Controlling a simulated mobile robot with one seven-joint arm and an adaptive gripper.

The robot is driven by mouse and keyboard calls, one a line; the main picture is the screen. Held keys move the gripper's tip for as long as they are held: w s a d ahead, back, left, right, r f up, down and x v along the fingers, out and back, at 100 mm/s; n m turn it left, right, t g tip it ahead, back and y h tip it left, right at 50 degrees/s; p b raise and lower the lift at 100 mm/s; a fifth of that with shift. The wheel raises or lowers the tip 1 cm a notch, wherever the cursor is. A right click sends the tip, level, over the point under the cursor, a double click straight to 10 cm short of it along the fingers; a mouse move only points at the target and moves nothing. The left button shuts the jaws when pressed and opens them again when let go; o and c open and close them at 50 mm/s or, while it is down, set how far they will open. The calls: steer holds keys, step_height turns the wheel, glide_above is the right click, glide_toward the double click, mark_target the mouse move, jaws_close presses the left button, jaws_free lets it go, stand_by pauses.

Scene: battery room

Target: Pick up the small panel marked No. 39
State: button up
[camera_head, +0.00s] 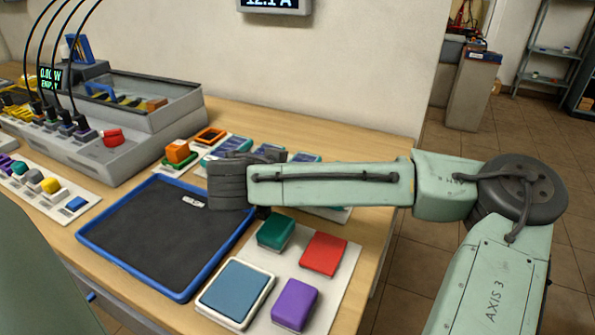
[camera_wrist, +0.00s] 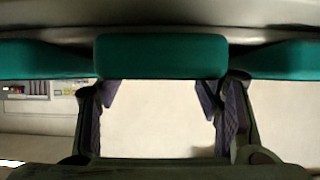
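Several small dark-blue panels lie on pale backing at the back of the wooden bench in the head view, including a panel (camera_head: 225,149) left of my arm and a panel (camera_head: 306,157) behind it. My arm covers part of this row, and no number is legible, so I cannot tell which is No. 39. In the wrist view my gripper (camera_wrist: 159,105) is open, its two dark fingers wide apart with only a pale, blurred surface between them. In the head view my arm reaches left over the bench; its fingers cannot be made out clearly.
A blue-rimmed black tray (camera_head: 150,240) lies below my wrist with a small white tag (camera_head: 193,202) inside. A white board (camera_head: 345,275) with coloured blocks is in front. A grey test unit (camera_head: 135,140) with cables stands left. An orange block (camera_head: 177,151) sits near the panels.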

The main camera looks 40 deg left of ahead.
steer(key=c, duration=0.9)
steer(key=shift+o, duration=0.2)
steer(key=shift+r, duration=0.1)
